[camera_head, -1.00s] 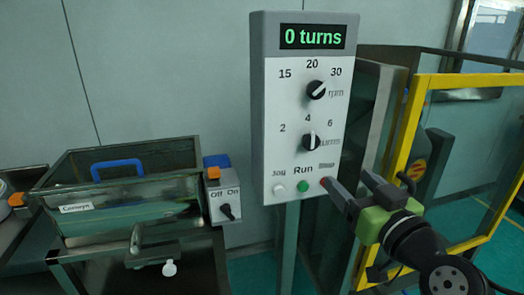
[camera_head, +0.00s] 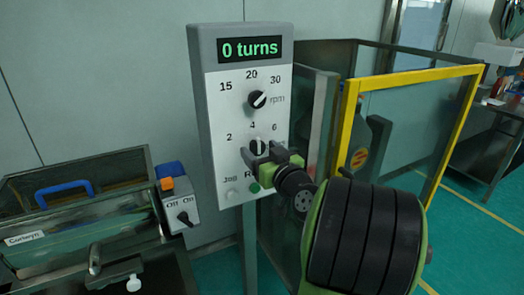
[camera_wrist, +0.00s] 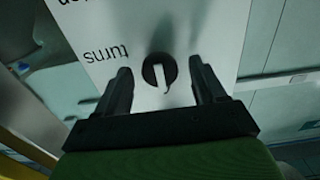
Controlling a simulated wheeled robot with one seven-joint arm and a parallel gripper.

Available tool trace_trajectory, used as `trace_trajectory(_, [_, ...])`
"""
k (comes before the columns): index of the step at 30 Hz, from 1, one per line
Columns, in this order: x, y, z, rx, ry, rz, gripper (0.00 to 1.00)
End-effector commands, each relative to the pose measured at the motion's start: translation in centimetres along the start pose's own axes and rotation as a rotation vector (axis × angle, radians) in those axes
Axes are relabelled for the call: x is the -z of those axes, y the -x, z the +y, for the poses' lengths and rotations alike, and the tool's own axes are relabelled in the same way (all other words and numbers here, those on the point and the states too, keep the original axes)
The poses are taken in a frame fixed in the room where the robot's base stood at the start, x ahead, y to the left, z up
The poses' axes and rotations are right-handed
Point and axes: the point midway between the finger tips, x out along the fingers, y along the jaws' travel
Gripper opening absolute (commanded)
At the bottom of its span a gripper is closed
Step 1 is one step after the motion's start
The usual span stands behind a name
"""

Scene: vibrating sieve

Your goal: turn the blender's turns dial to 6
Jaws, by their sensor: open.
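The turns dial (camera_head: 258,147) is a round black knob with a white pointer, below the rpm dial on the grey-white control panel (camera_head: 215,120). Marks 2, 4 and 6 stand around it, and its pointer is close to the 4 mark. The panel's display (camera_head: 251,48) reads "0 turns". My gripper (camera_head: 262,157) is just in front of the panel at the turns dial. In the wrist view, the open fingers of my gripper (camera_wrist: 160,88) stand on either side of the dial (camera_wrist: 160,70), with a visible gap at each side. My gripper hides part of the panel's lower right.
The rpm dial (camera_head: 257,99) sits above. A green Run button (camera_head: 254,188) and a white button (camera_head: 232,195) are below. A yellow-framed guard (camera_head: 410,76) stands to the right. An Off/On switch box (camera_head: 181,209) and a glass-sided bin (camera_head: 75,222) stand to the left.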

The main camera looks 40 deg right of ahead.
Motion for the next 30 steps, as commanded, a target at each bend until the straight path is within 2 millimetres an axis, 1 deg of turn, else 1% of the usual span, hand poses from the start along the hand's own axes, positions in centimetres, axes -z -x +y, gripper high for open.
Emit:
trace_trajectory(2, [-0.03, 0.03, 0.01, 0.000, 0.000, 0.000, 0.70])
trace_trajectory(12, [-0.03, 0.06, 0.01, 0.000, 0.000, -0.001, 0.17])
trace_trajectory(13, [-0.03, 0.06, 0.01, 0.000, 0.000, -0.001, 0.14])
trace_trajectory(22, [-0.05, 0.07, 0.00, 0.000, -0.040, 0.000, 0.14])
trace_trajectory(26, [-0.06, 0.07, -0.04, 0.001, -0.103, 0.000, 0.14])
trace_trajectory(30, [-0.10, 0.06, -0.05, 0.001, -0.204, 0.000, 0.14])
